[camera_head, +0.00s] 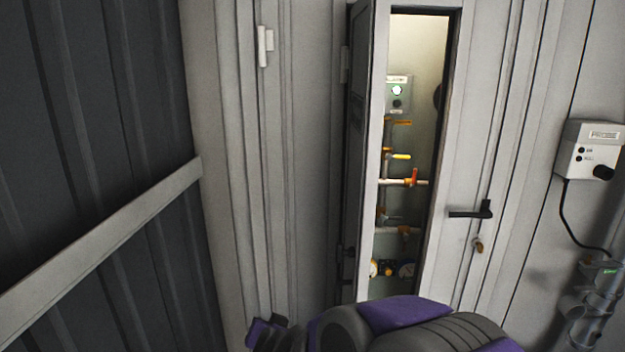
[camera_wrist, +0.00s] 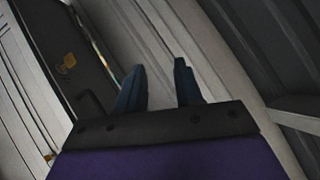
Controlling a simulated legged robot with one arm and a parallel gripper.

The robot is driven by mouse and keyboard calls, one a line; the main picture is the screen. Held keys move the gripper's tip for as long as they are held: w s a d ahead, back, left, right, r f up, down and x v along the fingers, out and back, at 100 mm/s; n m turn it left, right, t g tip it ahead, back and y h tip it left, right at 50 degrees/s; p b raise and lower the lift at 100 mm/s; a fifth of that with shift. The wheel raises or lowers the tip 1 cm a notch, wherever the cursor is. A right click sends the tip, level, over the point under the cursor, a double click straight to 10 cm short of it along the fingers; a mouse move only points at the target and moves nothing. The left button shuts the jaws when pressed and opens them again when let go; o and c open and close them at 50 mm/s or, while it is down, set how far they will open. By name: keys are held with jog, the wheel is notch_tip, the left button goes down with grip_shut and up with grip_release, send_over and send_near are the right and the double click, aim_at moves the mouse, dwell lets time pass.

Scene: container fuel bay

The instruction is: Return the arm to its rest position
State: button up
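My arm, purple and dark grey, lies across the bottom of the head view, in front of the door. My gripper (camera_head: 266,333) is at its left end, low in the picture, near the light wall panel. In the wrist view my gripper (camera_wrist: 160,88) shows two dark fingers standing apart with a clear gap and nothing between them. The wall shows behind the fingers. The gripper is clear of the door handle in the head view.
A white door (camera_head: 468,120) with a black handle (camera_head: 471,211) stands beside a narrow opening that shows pipes, valves with red and yellow handles (camera_head: 413,177) and a lit button box (camera_head: 398,94). A grey control box (camera_head: 594,150) hangs at right. A dark ribbed wall (camera_head: 90,120) fills the left.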

jog(key=s+d+n+g+h+b, duration=0.1)
jog(key=s+d+g, duration=0.3)
jog(key=s+d, duration=0.4)
jog(key=s+d+g+h, duration=0.1)
jog(key=s+d+g, duration=0.3)
jog(key=s, duration=1.3)
jog(key=s+d+n+g+h+b, duration=0.1)
jog(key=s+d+g, duration=0.3)
jog(key=s+d, duration=0.8)
jog(key=shift+s+f+n+g+b, duration=0.15)
jog(key=shift+f+n+g+b, duration=0.2)
jog(key=shift+f, duration=0.1)
